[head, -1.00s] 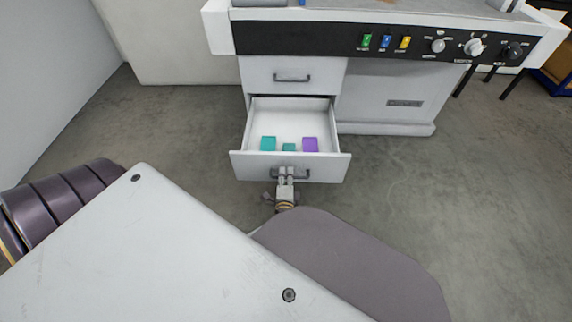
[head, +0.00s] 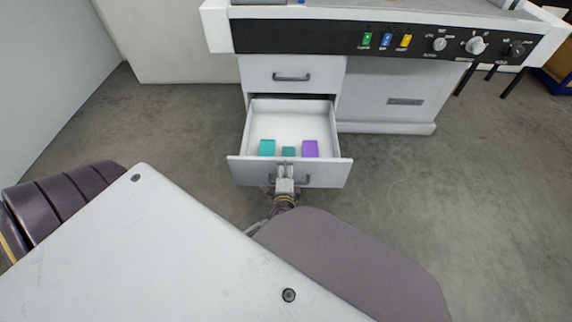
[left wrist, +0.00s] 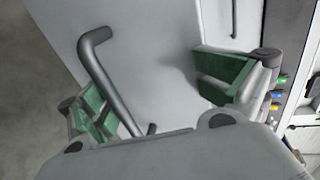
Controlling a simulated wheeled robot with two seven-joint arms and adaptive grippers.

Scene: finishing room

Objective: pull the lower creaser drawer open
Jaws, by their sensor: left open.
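The lower creaser drawer (head: 236,171) is pulled well out of the white cabinet, and its inside shows from above. Its dark bar handle (head: 306,180) is on the front face and shows large in the left wrist view (left wrist: 112,80). My left gripper (head: 285,170) is at the drawer front, in front of the handle's middle. In the left wrist view its green-padded fingers (left wrist: 160,88) are spread apart, with the handle bar between them and closer to the left finger. The gripper covers part of the handle in the head view. My right gripper is not in view.
Two teal blocks (head: 267,147) and a purple block (head: 311,149) lie in the drawer. The upper drawer (head: 292,64) is shut. A control panel (head: 300,38) with switches and knobs runs above. Grey floor (head: 450,190) is clear to the right.

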